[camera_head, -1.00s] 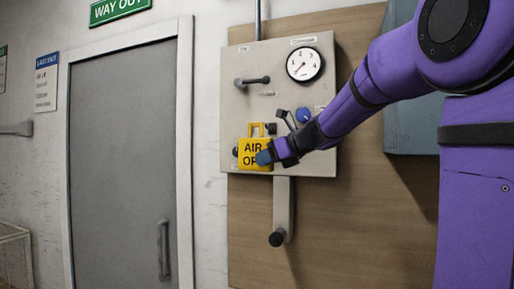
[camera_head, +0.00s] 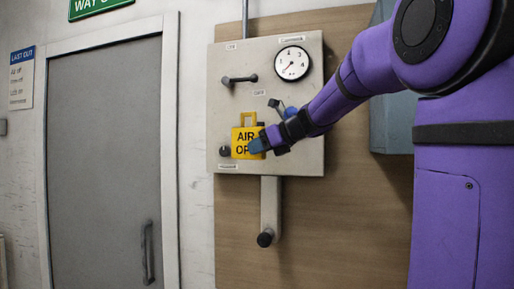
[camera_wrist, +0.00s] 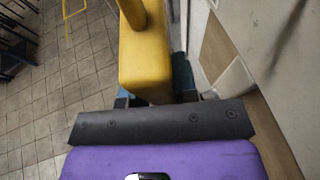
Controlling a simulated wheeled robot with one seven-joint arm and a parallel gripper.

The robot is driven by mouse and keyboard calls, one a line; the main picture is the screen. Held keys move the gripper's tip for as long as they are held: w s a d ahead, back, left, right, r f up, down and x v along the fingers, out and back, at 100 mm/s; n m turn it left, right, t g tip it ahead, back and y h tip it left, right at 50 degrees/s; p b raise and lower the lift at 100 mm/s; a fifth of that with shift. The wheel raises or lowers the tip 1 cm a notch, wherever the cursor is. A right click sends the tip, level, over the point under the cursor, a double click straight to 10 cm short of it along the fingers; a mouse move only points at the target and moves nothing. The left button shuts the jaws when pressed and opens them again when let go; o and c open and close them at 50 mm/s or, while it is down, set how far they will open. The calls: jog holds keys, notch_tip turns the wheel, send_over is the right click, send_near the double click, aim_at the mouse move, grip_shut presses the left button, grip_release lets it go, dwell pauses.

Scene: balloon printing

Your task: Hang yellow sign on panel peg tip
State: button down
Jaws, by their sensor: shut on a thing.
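The yellow sign (camera_head: 239,148), with black lettering "AIR O…" and a loop handle on top, is in front of the lower left of the grey panel (camera_head: 225,110). My gripper (camera_head: 257,145) is shut on its right side and hides part of the lettering. In the wrist view the sign (camera_wrist: 145,65) is seen edge-on between the fingers of my gripper (camera_wrist: 152,95). A dark round knob or peg end (camera_head: 225,151) shows just left of the sign. The sign hides the panel behind it, so I cannot tell whether it touches any peg.
The panel also carries a gauge (camera_head: 292,63), a dark lever (camera_head: 240,79) and a blue knob (camera_head: 291,113) partly behind my arm. A strip with a black knob (camera_head: 265,239) hangs below. A grey door (camera_head: 105,160) is at left, a blue-grey box (camera_head: 391,125) at right.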

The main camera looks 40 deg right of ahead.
jog(key=w+d+f, duration=0.1)
jog(key=w+d, duration=0.3)
jog(key=d, duration=0.1)
jog(key=shift+d+f, duration=0.15)
jog(key=shift+f, duration=0.15)
dwell(0.7)
jog(key=shift+w, duration=0.1)
dwell(0.5)
jog(key=c, duration=0.8)
grip_release()
jog(key=v, duration=1.1)
